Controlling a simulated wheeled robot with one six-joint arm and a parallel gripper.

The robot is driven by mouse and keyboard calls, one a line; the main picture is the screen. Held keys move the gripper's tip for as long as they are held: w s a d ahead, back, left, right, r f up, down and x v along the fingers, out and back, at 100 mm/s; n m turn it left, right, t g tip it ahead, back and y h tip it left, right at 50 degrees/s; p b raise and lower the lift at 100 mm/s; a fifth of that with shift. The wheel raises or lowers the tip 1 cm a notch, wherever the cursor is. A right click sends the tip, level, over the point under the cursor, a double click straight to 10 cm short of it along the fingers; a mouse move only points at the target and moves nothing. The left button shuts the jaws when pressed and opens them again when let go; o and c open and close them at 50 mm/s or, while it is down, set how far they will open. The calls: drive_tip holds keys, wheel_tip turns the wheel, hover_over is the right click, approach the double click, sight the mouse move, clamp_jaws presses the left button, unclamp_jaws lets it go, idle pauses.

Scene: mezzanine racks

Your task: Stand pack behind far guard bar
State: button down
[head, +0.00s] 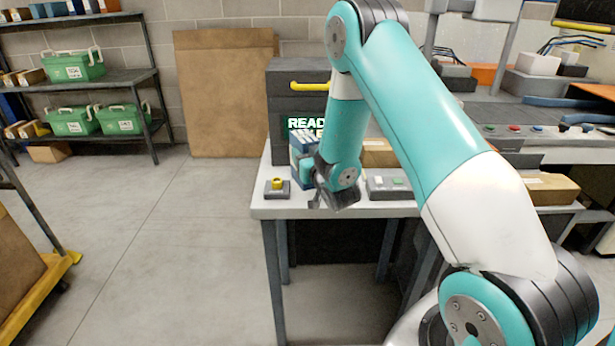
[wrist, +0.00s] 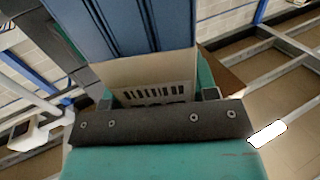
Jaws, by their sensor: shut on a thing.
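My gripper (head: 318,190) is shut on the pack, low over the left end of the worktop. The pack (head: 303,148) shows in the head view as a small blue and white block, partly hidden by my arm. In the wrist view a pale face with dark stripes (wrist: 155,80) lies between the two fingers of my gripper (wrist: 158,98), with dark blue ribbed panels (wrist: 135,25) above it. A yellow bar (head: 310,86) is fixed on the front of the dark cabinet (head: 290,105). I cannot tell which part is the far guard bar.
On the grey worktop (head: 268,208) a yellow button box (head: 277,188) stands left of my gripper and a grey control box (head: 388,187) right of it. Cardboard boxes lie further right. A shelf rack (head: 120,78) with green cases stands back left.

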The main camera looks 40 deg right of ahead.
drive_tip(key=shift+f, duration=1.95)
drive_tip(key=shift+f, duration=0.1)
drive_tip(key=c, duration=0.8)
unclamp_jaws()
drive_tip(key=shift+f, duration=0.15)
drive_tip(key=shift+c, duration=0.2)
drive_tip(key=o, duration=0.4)
drive_tip(key=shift+r, duration=0.2)
